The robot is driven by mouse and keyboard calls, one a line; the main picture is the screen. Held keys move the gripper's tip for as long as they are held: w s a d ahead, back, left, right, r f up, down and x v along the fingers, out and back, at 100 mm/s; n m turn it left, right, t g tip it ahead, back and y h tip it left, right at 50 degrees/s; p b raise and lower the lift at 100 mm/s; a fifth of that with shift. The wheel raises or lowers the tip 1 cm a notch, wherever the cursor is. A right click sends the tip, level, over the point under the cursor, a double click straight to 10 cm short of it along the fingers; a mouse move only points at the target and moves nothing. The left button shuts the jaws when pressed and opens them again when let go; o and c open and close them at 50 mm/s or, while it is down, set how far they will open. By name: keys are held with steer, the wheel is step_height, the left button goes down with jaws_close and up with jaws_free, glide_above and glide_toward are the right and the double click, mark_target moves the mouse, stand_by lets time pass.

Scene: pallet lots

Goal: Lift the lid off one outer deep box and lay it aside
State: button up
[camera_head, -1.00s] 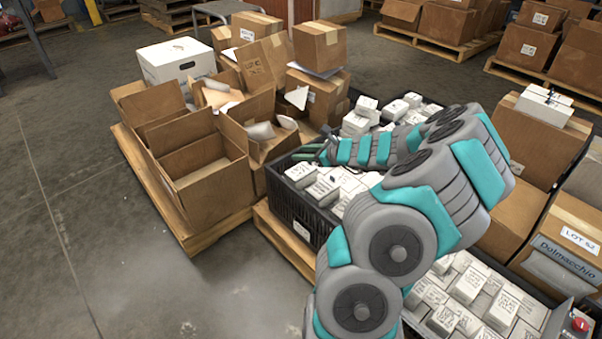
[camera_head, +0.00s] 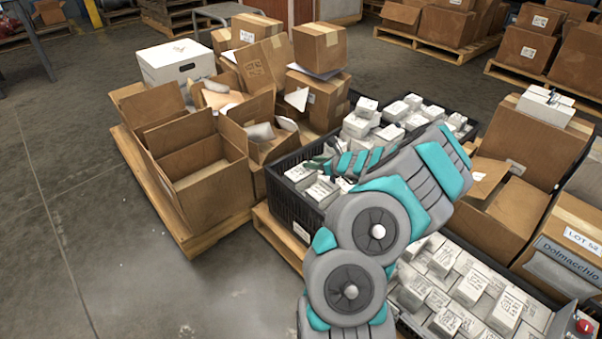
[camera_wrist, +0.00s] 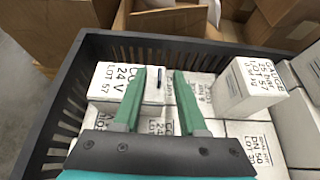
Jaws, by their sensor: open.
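A white deep box (camera_head: 176,62) with a lid on it stands at the back of the left pallet in the head view. A dark handle hole shows in its side. My gripper (camera_wrist: 160,80) is open and empty. It is over the black crate (camera_wrist: 65,110) of small white cartons (camera_wrist: 245,85), with its green fingers apart above the cartons. In the head view my gripper (camera_head: 318,165) is small and partly covered by my arm. It is well in front and to the right of the white box. I cannot tell if the fingers touch a carton.
Open brown boxes (camera_head: 205,180) crowd the left pallet (camera_head: 200,240) between the crate and the white box. A closed brown box (camera_head: 320,45) stands high at the back. Boxes marked LOT 52 (camera_head: 570,230) are at right. The floor at left (camera_head: 60,180) is clear.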

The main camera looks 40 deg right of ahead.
steer(key=shift+w+f, duration=0.2)
steer(key=shift+w, duration=0.1)
jaws_close()
stand_by(0.5)
